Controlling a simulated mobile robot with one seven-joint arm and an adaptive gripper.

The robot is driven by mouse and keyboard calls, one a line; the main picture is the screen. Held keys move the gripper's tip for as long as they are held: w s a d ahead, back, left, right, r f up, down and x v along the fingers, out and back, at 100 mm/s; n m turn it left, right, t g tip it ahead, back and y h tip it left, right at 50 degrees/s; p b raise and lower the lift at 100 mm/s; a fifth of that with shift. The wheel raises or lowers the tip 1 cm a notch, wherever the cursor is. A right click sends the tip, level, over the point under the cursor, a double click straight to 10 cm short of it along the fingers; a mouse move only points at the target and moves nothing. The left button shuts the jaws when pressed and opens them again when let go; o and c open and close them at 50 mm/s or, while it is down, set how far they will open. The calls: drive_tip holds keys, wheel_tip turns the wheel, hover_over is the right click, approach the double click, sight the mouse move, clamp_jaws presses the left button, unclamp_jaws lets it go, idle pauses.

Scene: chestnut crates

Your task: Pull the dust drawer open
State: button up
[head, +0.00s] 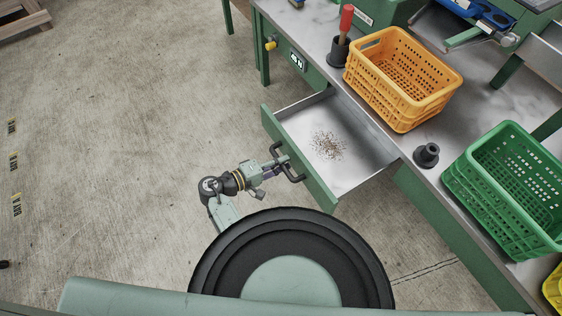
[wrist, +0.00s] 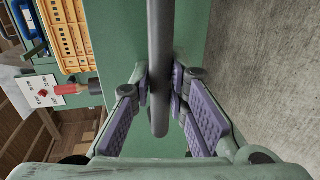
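The dust drawer (head: 362,168) is pulled out of the green workbench, and its grey metal inside shows. A small heap of brown dust and chips (head: 328,145) lies on the drawer floor. The drawer has a green front with a dark bar handle (head: 293,176). My gripper (head: 277,167) is at the drawer front. In the wrist view, the purple finger pads of my gripper (wrist: 160,85) close on both sides of the dark handle bar (wrist: 160,40). The far side of the fingers is hidden by the bar.
On the bench stand an orange crate (head: 405,85), a green crate (head: 505,190), a black round piece (head: 427,155) and a red-handled tool in a dark holder (head: 338,52). A yellow crate (head: 553,290) shows at the right edge.

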drive_tip(key=o, duration=0.4)
drive_tip(key=shift+a, duration=0.1)
drive_tip(key=v, duration=1.2)
